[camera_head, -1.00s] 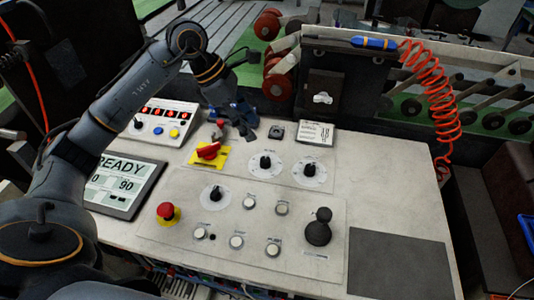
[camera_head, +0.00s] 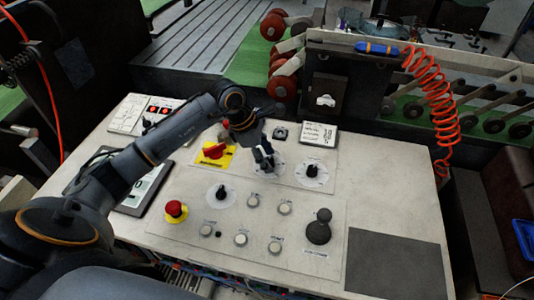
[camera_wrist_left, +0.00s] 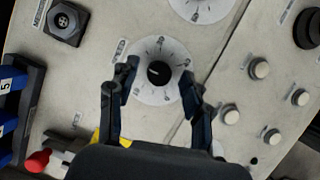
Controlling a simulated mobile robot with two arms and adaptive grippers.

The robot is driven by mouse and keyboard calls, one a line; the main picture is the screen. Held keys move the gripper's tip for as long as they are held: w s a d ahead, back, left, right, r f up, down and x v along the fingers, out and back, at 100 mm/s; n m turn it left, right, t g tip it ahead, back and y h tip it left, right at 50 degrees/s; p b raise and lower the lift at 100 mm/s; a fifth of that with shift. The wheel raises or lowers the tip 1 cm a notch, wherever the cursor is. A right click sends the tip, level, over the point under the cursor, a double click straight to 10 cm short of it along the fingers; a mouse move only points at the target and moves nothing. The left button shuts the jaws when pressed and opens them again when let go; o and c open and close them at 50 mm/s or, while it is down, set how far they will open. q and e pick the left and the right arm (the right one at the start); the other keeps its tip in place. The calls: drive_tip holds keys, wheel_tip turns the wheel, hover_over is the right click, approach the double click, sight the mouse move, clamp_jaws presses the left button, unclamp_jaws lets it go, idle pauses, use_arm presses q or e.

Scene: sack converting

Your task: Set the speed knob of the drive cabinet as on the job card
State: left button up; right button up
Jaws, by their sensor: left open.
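The control panel holds three black knobs on round white dials. My left gripper (camera_head: 265,160) is open over the upper middle knob, largely covering it in the head view. In the left wrist view this black knob (camera_wrist_left: 160,73) sits between the two spread fingers, which look clear of it. A second dial knob (camera_head: 312,170) is to its right and a third knob (camera_head: 222,191) is lower left. My right gripper is not in view.
A red switch on a yellow plate (camera_head: 214,152) is just left of the gripper. A red stop button (camera_head: 175,209), several white push buttons and a black joystick (camera_head: 318,230) stand nearer. A black square fitting (camera_head: 280,133) is behind. The dark mat (camera_head: 395,270) is bare.

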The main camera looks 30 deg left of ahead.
use_arm(q)
drive_tip(key=shift+f, duration=0.2)
drive_tip(key=shift+c, duration=0.4)
clamp_jaws()
